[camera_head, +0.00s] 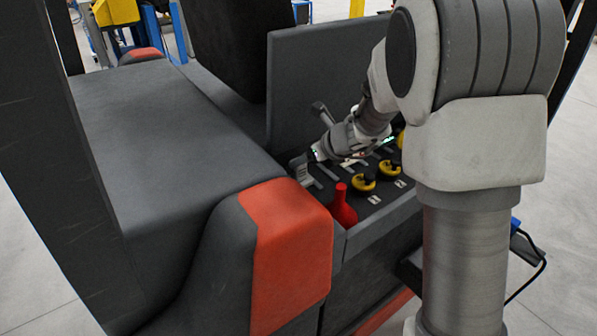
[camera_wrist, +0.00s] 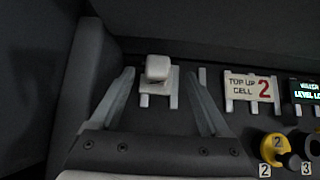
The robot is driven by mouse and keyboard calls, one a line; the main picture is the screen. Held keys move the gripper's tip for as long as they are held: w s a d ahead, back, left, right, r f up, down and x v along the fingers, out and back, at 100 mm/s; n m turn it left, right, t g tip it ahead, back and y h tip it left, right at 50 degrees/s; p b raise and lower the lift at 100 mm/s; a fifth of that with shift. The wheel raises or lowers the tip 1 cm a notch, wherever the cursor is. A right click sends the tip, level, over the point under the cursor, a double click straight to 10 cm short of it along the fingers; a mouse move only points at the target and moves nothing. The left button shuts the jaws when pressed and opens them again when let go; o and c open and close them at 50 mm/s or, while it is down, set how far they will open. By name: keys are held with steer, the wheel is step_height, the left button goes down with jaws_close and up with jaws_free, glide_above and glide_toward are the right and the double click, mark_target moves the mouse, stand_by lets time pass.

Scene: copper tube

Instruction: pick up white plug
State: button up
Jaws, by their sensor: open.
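The white plug (camera_wrist: 157,69) is a small, rounded white block in the wrist view. It stands upright on a pale slotted piece in the dark panel. My gripper (camera_wrist: 160,76) is open, with one grey finger to the left of the plug and one to the right. The plug is apart from both fingers, near the level of their tips, and nothing is held. In the head view my gripper (camera_head: 303,170) is small at the left end of the dark panel, pointing down at it. I cannot clearly tell the plug from the fingers there.
A dark side wall (camera_wrist: 84,75) stands close left of my gripper. To the right are a "TOP UP CELL 2" sign (camera_wrist: 251,90), a small lit display (camera_wrist: 306,91) and yellow-black caps (camera_head: 363,183). A red bottle-shaped object (camera_head: 341,207) stands at the panel's near end.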

mark_target(299, 171)
steer(key=x, duration=0.5)
steer(key=shift+a, duration=0.2)
jaws_close()
